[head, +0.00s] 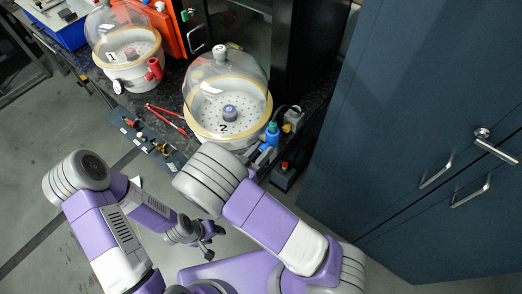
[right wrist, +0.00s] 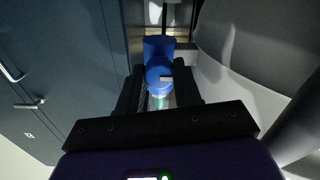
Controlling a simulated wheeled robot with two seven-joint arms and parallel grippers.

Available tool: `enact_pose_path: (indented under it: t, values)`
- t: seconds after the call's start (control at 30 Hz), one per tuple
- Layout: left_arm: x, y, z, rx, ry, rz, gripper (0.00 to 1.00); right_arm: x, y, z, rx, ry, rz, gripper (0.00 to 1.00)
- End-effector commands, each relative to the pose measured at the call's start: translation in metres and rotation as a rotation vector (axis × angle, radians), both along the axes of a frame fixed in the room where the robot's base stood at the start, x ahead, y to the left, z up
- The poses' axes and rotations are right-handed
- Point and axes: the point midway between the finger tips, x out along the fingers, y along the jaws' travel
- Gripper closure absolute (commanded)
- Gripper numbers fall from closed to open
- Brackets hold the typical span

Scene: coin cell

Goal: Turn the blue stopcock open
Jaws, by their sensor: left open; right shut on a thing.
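The blue stopcock (head: 272,130) stands at the right of the desiccator marked 2 (head: 189,122), near the bench edge. In the right wrist view the blue stopcock (right wrist: 157,48) lies straight ahead, with its rounded near part between the two black fingers. My right gripper (right wrist: 160,82) is shut on it, one finger on each side. In the head view my right gripper (head: 264,155) is small and partly hidden by my wrist. My left gripper (head: 207,241) is open and empty, low over the floor in front of the bench.
A second desiccator marked 1 (head: 105,58) with a red stopcock (head: 154,68) stands further left. Red-handled tongs (head: 166,117) lie between them. A dark blue cabinet (head: 425,120) closes off the right side. The floor at left is clear.

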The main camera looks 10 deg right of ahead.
Motion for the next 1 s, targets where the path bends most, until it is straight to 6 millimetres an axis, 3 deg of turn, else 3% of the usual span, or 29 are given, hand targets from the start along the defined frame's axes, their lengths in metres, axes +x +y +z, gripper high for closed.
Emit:
enact_pose_path:
  t: [0.47,1.0]
  values:
    - [0.000,0.000,-0.009,0.000,0.000,0.000,0.47,0.000,0.000,-0.002,0.091,-0.114,0.000,0.97]
    - [0.000,0.000,-0.040,0.000,0.000,0.000,0.47,-0.002,-0.001,-0.004,0.397,-0.506,0.000,0.97]
